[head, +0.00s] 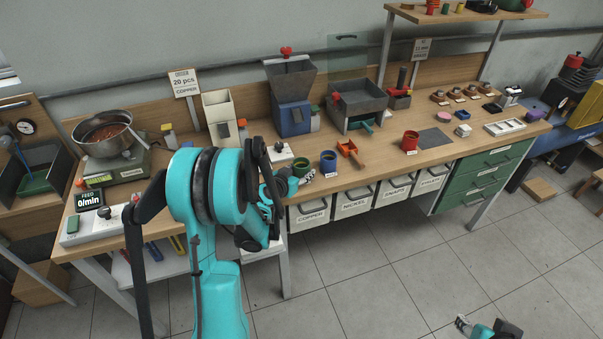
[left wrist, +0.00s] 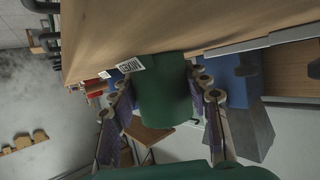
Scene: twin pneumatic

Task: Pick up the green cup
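The green cup (head: 301,166) stands near the front edge of the workbench, partly hidden behind my left arm and gripper. In the left wrist view the green cup (left wrist: 165,100) fills the middle, lying between the two fingers. My left gripper (head: 302,179) is at the cup's near side in the head view. In the left wrist view my left gripper (left wrist: 166,90) has its fingers spread, one on each side of the cup; whether they touch it is hard to tell. My right gripper (head: 464,323) shows small at the bottom right, above the floor, away from the bench.
A blue cup (head: 328,162) stands just right of the green cup, then an orange scoop (head: 350,152) and a red cup (head: 410,141). Labelled drawers (head: 353,202) hang under the bench edge.

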